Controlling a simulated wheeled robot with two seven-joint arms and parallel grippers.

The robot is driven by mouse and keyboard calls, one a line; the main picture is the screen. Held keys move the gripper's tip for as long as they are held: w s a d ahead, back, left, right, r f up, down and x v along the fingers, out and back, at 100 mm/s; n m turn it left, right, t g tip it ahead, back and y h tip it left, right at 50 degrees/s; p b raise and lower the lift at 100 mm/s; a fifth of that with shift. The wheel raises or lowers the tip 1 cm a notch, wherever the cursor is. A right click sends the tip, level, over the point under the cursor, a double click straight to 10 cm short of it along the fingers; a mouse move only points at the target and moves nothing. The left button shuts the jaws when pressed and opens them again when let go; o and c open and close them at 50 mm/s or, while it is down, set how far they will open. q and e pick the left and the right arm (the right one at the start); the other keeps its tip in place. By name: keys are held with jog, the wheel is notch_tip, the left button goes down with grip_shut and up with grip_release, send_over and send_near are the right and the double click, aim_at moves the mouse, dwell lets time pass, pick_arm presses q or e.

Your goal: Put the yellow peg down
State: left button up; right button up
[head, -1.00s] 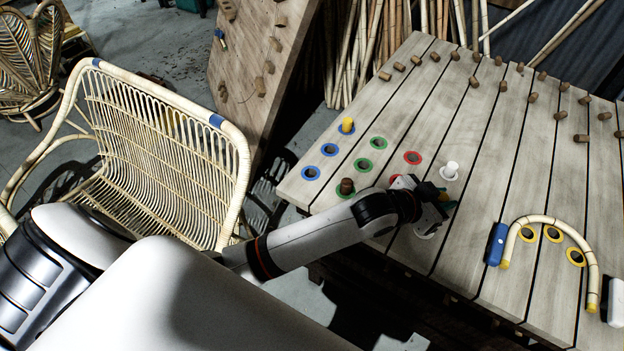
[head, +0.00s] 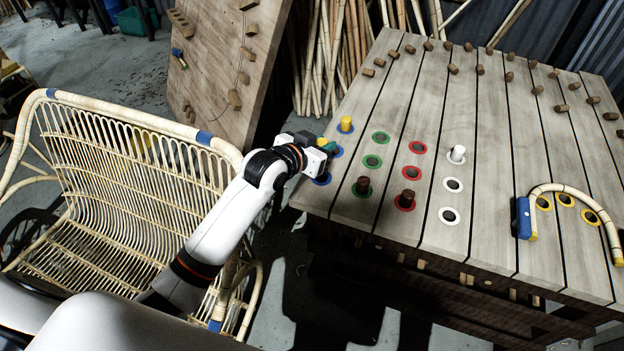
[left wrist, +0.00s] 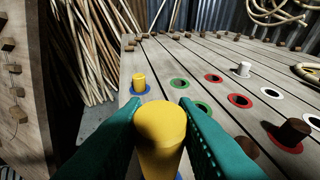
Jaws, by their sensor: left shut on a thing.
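My left gripper (head: 327,148) is over the table's left edge, beside the column of blue-ringed holes. Its green fingers, seen in the left wrist view (left wrist: 160,125), are shut on a yellow peg (left wrist: 160,122), whose top also shows in the head view (head: 321,141). A bit of blue ring shows below the held peg; whether the peg is in a hole cannot be told. Another yellow peg (head: 346,122) stands upright in the far blue-ringed hole and shows in the left wrist view (left wrist: 139,82). The near blue-ringed hole (head: 322,179) looks empty. My right gripper is out of view.
Brown pegs stand in a green-ringed (head: 363,185) and a red-ringed hole (head: 407,197). A white peg (head: 458,153) stands in a white-ringed hole. A bent rattan piece (head: 575,192) with a blue block (head: 522,217) lies at right. A rattan bench (head: 130,135) is left of the table.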

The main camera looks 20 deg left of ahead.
pick_arm(q)
notch_tip(320, 180, down, 4)
jog(key=shift+d+f, duration=0.15)
jog(key=shift+f, duration=2)
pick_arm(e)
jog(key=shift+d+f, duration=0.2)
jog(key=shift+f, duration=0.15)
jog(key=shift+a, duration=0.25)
pick_arm(q)
jog(key=o, duration=1)
jog(key=shift+f+b, duration=0.15)
jog(key=shift+b, duration=0.15)
jog(key=shift+c, duration=0.2)
